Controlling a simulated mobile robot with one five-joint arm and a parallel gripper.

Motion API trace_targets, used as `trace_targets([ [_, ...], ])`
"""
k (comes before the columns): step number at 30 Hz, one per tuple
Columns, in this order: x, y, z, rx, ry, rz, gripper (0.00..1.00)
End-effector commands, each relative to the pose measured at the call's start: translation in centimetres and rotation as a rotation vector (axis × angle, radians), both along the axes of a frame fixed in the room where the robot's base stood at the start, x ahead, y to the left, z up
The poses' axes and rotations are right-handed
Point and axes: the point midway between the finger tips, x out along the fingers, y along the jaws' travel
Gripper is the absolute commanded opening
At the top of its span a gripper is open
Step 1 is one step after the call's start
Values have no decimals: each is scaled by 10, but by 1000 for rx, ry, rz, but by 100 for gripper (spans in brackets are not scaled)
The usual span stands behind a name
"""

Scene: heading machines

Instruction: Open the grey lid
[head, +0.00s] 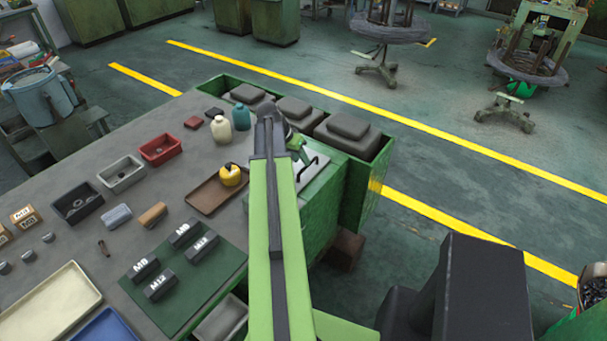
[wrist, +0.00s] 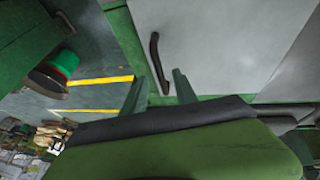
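The grey lid (head: 313,172) is a flat light panel on the green cabinet, right of the worktop, partly hidden behind my arm in the head view. In the wrist view the lid (wrist: 215,40) fills the upper right and looks closed. Its dark bar handle (wrist: 157,62) stands out from it. My gripper (wrist: 160,77) is open, with two green fingers apart. The handle's lower end shows between them; I cannot tell whether they touch it. In the head view my gripper (head: 299,148) is over the lid's far part.
Dark grey lidded blocks (head: 347,128) stand in a green trough behind the lid. A brown tray (head: 214,192) with a yellow pot (head: 232,175) and a green mat (head: 190,262) lie left of my arm. Open floor (head: 450,205) with yellow lines lies to the right.

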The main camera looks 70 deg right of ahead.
Motion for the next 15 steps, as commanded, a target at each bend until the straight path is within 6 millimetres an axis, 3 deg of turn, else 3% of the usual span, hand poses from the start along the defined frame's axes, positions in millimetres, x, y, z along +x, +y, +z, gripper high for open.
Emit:
trace_targets([
  [1,-2,-3,-16,0,0,-1,34],
  [4,-6,-8,-25,-1,-1,-2,34],
  [15,-9,-11,-28,0,0,-1,34],
])
